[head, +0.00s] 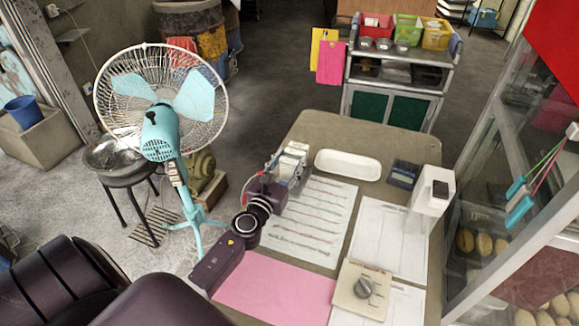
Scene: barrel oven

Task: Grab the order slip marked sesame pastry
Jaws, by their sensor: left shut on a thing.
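My left gripper (277,176) reaches over the table from the lower left. It is shut on a small white-and-grey item (294,160) at the table's left edge; the fingers hide part of it and I cannot read any marking on it. Possible order slips are a lined white sheet (312,222) beside the gripper, a pink sheet (275,294) at the near edge, and white forms (388,238) on the right. A yellow sheet (324,50) and a pink sheet (331,62) hang at the far cart. No writing is legible. My right gripper is not in view.
On the table (345,128) are a white tray (347,164), a dark calculator-like device (403,174), a white box (431,191) and a beige block with a grey knob (361,289). A turquoise fan (161,132) stands left; a glass case (520,160) stands right.

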